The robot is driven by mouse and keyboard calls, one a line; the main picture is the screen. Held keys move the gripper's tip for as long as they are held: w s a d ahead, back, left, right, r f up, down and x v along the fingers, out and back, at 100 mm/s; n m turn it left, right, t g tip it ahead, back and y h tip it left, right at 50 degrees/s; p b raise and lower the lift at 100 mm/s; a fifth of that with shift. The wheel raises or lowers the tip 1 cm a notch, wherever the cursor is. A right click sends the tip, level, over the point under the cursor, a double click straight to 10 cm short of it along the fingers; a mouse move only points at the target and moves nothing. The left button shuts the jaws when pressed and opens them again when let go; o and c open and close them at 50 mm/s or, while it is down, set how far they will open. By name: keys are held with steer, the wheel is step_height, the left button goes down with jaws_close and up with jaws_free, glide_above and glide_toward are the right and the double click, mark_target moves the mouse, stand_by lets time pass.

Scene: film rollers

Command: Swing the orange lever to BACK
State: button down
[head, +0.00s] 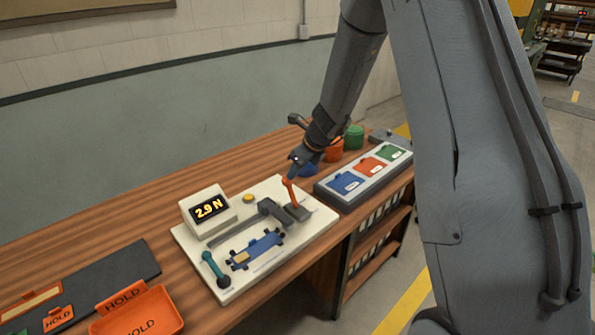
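The orange lever (289,191) stands up from a dark block (298,211) at the right end of the white fixture board (318,222). Its upper end tilts a little to the left. My gripper (293,173) is pointed down right at the lever's upper end. I cannot tell whether it touches the lever or whether its fingers are open or shut. The word BACK cannot be read on the board.
The board also bears a display (209,207) reading 2.9 N, a yellow button (248,198), a teal lever (214,268) and a blue part (262,245). A tray with coloured pads (325,190) and several cups (333,150) stand close right. An orange HOLD tray (174,301) is front left.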

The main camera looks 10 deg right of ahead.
steer(key=shift+w+a, duration=0.3)
steer(key=shift+a, duration=0.3)
steer(key=shift+d, duration=0.1)
steer(key=shift+s+d+r, duration=0.2)
steer(key=shift+d+r, duration=0.05)
steer(key=shift+d, duration=0.1)
step_height(320, 180, up, 11)
steer(key=p, duration=0.1)
steer(key=shift+w+d+r, duration=0.15)
steer(key=shift+w+d, duration=0.1)
steer(key=shift+w, duration=0.15)
